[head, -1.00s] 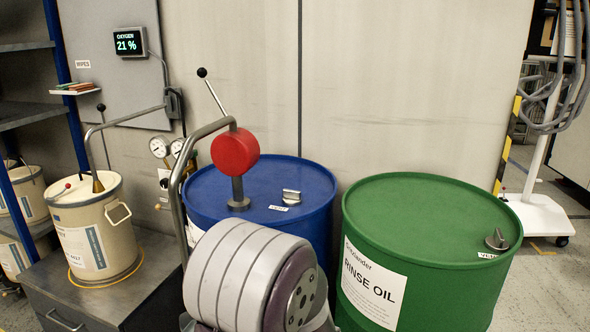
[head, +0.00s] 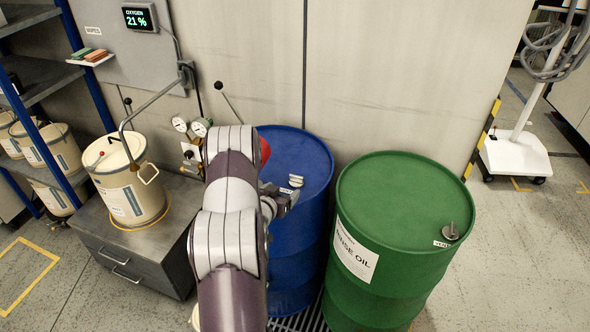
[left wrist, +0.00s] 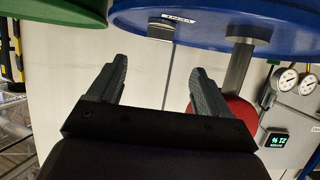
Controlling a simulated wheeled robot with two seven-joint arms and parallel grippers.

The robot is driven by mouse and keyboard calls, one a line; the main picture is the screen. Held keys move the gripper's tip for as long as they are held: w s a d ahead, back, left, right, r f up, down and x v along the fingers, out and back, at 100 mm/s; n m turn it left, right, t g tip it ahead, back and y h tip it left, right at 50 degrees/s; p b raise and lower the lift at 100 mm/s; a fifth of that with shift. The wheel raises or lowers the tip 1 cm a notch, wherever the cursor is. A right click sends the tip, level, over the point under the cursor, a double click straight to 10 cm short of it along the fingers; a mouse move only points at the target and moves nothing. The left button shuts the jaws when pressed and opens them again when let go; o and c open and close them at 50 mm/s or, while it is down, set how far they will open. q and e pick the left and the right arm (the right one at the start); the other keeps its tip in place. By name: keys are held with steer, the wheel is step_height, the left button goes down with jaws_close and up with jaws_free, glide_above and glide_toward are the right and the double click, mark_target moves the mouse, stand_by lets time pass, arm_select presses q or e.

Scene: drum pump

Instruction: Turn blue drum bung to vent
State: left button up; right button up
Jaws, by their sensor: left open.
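The blue drum (head: 305,235) stands left of the green drum, and its small silver bung (head: 296,181) shows on the lid. In the left wrist view the blue drum (left wrist: 205,32) is at the top, with the bung (left wrist: 160,31) beside its vent label (left wrist: 178,16). My left gripper (head: 286,197) is close to the bung on the near side, with my arm covering the drum's left part. In the left wrist view my left gripper (left wrist: 157,85) is open and empty, its fingers apart from the bung. My right gripper is out of view.
A red pump head (head: 265,150) on the blue drum is mostly hidden behind my arm. The green drum (head: 400,205), with its own bung (head: 451,231), stands close on the right. A cream canister (head: 128,188) sits on a grey cabinet (head: 150,258) at left.

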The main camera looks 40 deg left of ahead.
mark_target(296, 177)
arm_select(q)
steer(key=p+x, duration=0.2)
steer(key=x, duration=1)
steer(key=shift+w+p, duration=0.2)
steer(key=shift+p, duration=0.2)
steer(key=c, duration=1)
